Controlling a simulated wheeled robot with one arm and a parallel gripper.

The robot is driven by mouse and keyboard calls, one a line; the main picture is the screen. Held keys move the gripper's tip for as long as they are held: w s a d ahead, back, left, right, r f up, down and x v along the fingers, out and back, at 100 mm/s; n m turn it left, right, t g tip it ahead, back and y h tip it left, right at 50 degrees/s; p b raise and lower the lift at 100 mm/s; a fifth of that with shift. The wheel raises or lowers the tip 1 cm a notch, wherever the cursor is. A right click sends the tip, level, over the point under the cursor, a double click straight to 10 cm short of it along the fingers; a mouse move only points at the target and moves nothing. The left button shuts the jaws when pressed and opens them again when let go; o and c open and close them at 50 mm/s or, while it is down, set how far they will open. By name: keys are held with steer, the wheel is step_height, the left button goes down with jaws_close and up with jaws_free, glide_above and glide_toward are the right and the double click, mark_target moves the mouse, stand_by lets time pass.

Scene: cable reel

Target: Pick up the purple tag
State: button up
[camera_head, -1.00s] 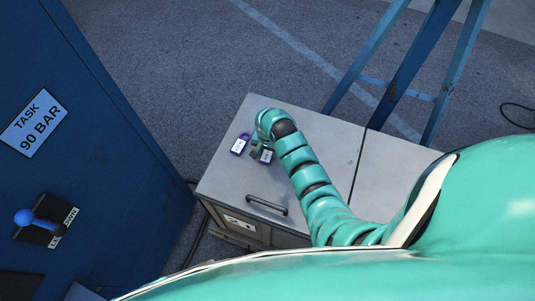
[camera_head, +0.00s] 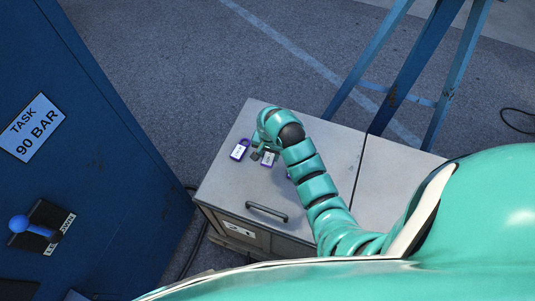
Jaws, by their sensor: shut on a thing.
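A white-faced purple tag (camera_head: 268,158) shows right beside my gripper (camera_head: 258,154) in the head view, above the grey cabinet top. My gripper is small here and partly covered by my wrist; its jaws are shut on this tag. The exact contact is too small to make out. A second white-faced tag with a purple-blue frame (camera_head: 239,150) lies on the cabinet top just left of my gripper, apart from it. A small purple patch (camera_head: 289,174) peeks out beside my forearm, mostly hidden.
The grey cabinet (camera_head: 225,185) has a dark handle (camera_head: 267,211) and a number label on its front. A blue panel (camera_head: 100,180) with a lever stands at the left. Blue trestle legs (camera_head: 405,80) stand behind the cabinet. The left part of the cabinet top is clear.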

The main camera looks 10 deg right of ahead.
steer(key=s+d+r+p, duration=0.2)
steer(key=s+r+p, duration=0.4)
steer(key=s, duration=0.6)
steer(key=shift+r+p, duration=0.4)
steer(key=shift+r, duration=0.55)
